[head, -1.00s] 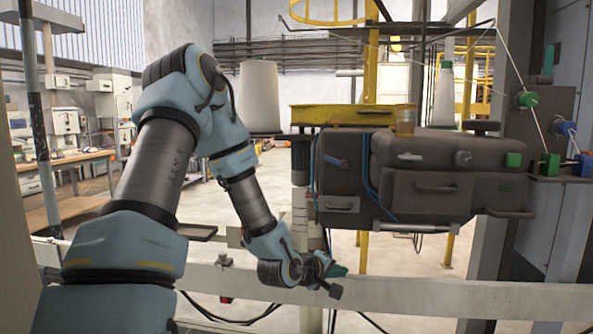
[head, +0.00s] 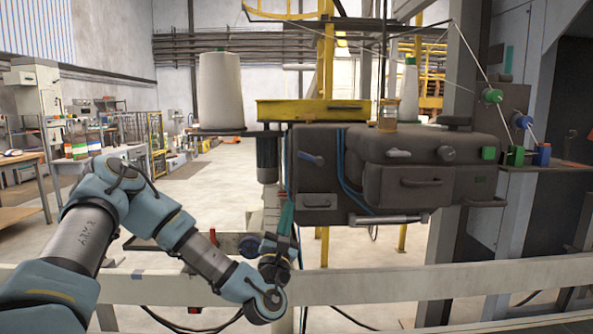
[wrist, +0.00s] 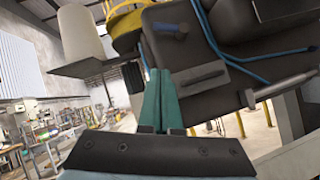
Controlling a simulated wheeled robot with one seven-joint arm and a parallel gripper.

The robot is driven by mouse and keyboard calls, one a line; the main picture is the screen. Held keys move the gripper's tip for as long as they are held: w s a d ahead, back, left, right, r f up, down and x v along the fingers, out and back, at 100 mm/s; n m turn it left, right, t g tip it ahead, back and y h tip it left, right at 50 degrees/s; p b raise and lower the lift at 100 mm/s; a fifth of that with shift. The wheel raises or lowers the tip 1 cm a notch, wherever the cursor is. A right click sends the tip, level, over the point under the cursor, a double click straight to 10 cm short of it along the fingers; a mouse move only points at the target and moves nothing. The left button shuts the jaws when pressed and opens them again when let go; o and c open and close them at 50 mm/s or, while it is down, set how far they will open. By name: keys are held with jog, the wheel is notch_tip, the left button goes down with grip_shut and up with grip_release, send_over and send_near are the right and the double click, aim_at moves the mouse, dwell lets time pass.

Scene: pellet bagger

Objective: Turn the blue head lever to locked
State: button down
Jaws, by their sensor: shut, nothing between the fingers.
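The blue head lever (head: 311,158) sits on the left part of the dark machine head (head: 420,180), above a small drawer-like handle. In the wrist view the lever (wrist: 170,29) shows near the top, beyond the fingertips. My gripper (head: 287,212) is below and slightly left of the lever, pointing up, with its green fingers together. In the wrist view the fingers of my gripper (wrist: 159,75) are shut and empty, apart from the lever. I see no readable lock marking.
A white rail (head: 400,285) crosses in front, below the machine. Blue cables (head: 350,185) run beside the lever. A white thread cone (head: 220,90) stands left on a dark plate. A yellow tray (head: 300,110) and amber jar (head: 388,117) are on top.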

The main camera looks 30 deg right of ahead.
aim_at(310, 157)
jog(key=shift+s+r+p+x, duration=0.35)
jog(key=shift+p+x, duration=0.8)
jog(key=shift+x, duration=1)
jog(key=shift+s+r+p+x, duration=0.3)
jog(key=shift+p+x, duration=0.85)
jog(key=shift+x, duration=0.95)
jog(key=shift+s+r+p+x, duration=0.35)
jog(key=shift+p+x, duration=0.8)
jog(key=shift+x, duration=1)
